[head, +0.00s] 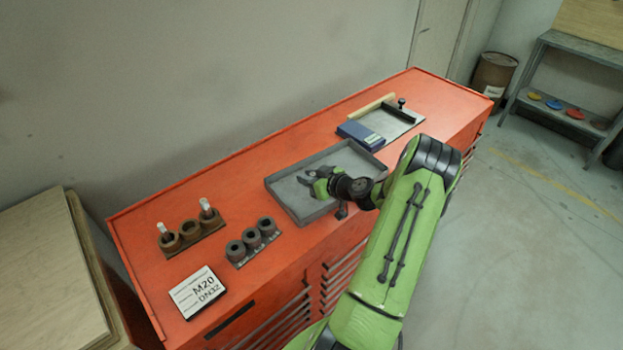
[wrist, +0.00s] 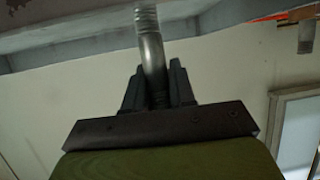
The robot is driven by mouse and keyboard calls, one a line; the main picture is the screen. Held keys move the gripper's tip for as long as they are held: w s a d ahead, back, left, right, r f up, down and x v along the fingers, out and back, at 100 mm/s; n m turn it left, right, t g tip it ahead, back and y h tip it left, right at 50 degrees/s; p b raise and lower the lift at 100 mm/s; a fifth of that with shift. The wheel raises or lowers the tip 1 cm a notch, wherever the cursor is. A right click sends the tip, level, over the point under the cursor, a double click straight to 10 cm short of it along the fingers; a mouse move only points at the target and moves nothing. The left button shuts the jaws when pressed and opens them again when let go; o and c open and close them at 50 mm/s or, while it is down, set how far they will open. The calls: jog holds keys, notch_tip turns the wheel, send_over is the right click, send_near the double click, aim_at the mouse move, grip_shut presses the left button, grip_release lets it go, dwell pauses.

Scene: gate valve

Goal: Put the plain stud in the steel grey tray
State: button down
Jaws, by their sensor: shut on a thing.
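The steel grey tray (head: 290,203) lies on the orange bench top, with a low rim all round. My gripper (head: 314,176) is over the tray in the head view. In the wrist view my gripper (wrist: 158,85) is shut on a grey metal stud (wrist: 152,50), with a smooth shank and a threaded end. The stud's lower part is hidden between the fingers. A grey surface, apparently the tray (wrist: 90,38), crosses the top of the wrist view beside the threaded end. I cannot tell whether they touch. The held stud is not clear in the head view.
On the orange cabinet (head: 150,272) stand a brown holder (head: 190,238) with two pale-tipped studs, dark nuts (head: 252,240) and a label card (head: 198,291). A blue box (head: 360,135) and another tray (head: 392,122) lie behind the steel grey tray.

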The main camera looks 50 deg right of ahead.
jog(key=shift+f, duration=0.5)
jog(key=shift+f, duration=0.15)
jog(key=c, duration=0.9)
grip_release()
jog(key=shift+c, duration=0.2)
